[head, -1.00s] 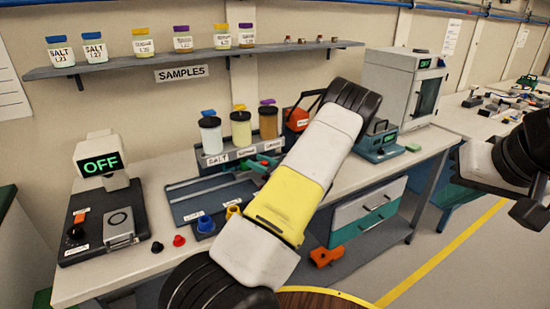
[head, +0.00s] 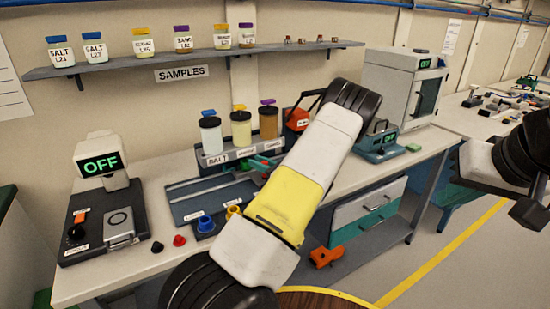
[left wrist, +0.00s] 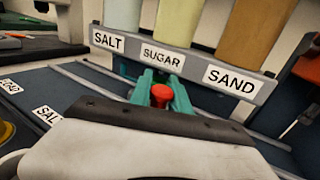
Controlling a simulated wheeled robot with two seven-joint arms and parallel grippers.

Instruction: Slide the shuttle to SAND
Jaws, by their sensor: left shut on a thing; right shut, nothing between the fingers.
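My left gripper (left wrist: 161,92) has teal fingers, shut on the red knob (left wrist: 161,96) of the shuttle. In the left wrist view the knob appears just below the SUGAR label (left wrist: 162,56). The SALT label (left wrist: 107,40) is to its left and the SAND label (left wrist: 230,79) to its right. The shuttle's body is hidden behind my fingers and wrist. In the head view my left gripper (head: 262,165) is partly hidden by my own arm, under the labelled hopper rack. My right gripper (head: 530,212) is at the right edge, away from the bench, shut and empty.
Three filled hoppers stand above the labels: pale (head: 211,136), cream (head: 241,130) and brown (head: 268,124). A dark blue tray with rails (head: 188,205) lies in front. Left is a scale reading OFF (head: 100,164). A shelf (head: 130,66) of sample jars hangs above.

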